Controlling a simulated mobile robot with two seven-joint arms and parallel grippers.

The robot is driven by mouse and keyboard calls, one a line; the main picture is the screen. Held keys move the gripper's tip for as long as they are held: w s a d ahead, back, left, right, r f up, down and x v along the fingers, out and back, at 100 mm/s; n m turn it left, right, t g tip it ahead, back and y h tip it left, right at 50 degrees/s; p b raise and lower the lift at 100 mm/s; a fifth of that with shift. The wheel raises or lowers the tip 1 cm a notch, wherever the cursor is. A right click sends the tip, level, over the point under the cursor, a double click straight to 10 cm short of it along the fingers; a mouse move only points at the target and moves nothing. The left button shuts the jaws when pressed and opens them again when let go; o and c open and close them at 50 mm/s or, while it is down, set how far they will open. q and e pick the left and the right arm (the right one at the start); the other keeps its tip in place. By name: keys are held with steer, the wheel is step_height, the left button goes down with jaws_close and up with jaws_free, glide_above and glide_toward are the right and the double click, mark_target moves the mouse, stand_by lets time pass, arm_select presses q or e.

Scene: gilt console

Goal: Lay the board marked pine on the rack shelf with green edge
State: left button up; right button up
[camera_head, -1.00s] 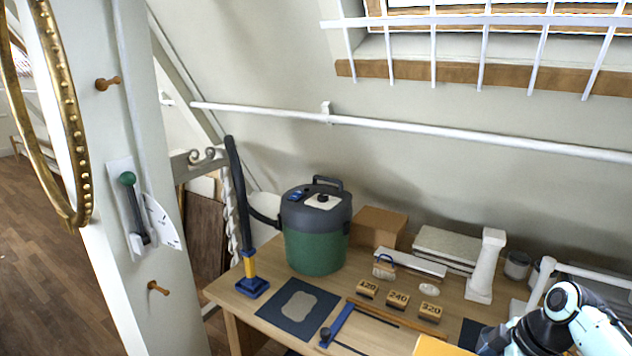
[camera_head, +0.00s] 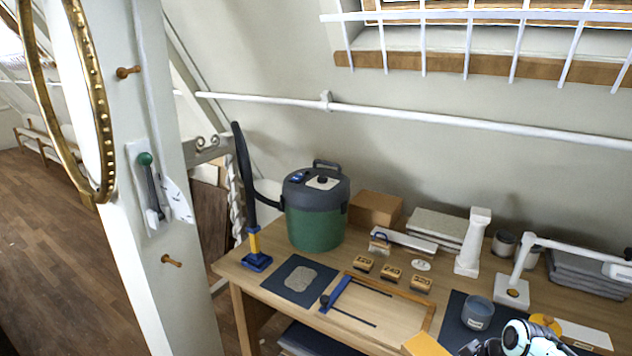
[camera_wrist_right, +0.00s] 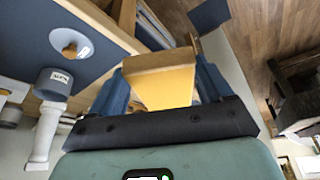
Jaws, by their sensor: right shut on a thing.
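My right gripper (camera_wrist_right: 160,90) is shut on a yellow-orange wooden board (camera_wrist_right: 165,80), which sits between its blue fingers in the right wrist view. The same board (camera_head: 425,345) shows at the bottom edge of the head view, left of my right gripper, whose fingertips are mostly cut off there. I see no readable mark on the board, so I cannot tell whether it says pine. The board is held off to the front side of the workbench. No rack shelf with a green edge is recognisable in either view. My left gripper is not in view.
The workbench (camera_head: 232,272) carries a green vacuum (camera_head: 316,222), several sanding blocks (camera_head: 391,273), a white column (camera_head: 472,243), a grey cup (camera_head: 478,312) and a white lamp (camera_head: 512,290). A post with a lever (camera_head: 152,190) stands left. Open wooden floor (camera_head: 75,270) lies beyond it.

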steer(key=w+a+f+m+h, duration=0.25)
steer(key=a+f+m, duration=0.35)
steer(key=a+f, duration=0.55)
steer(key=s+f, duration=0.4)
steer(key=shift+a+f+t, duration=0.25)
steer(key=shift+a+t, duration=0.15)
steer(key=shift+a, duration=0.05)
steer(key=shift+d, duration=0.15)
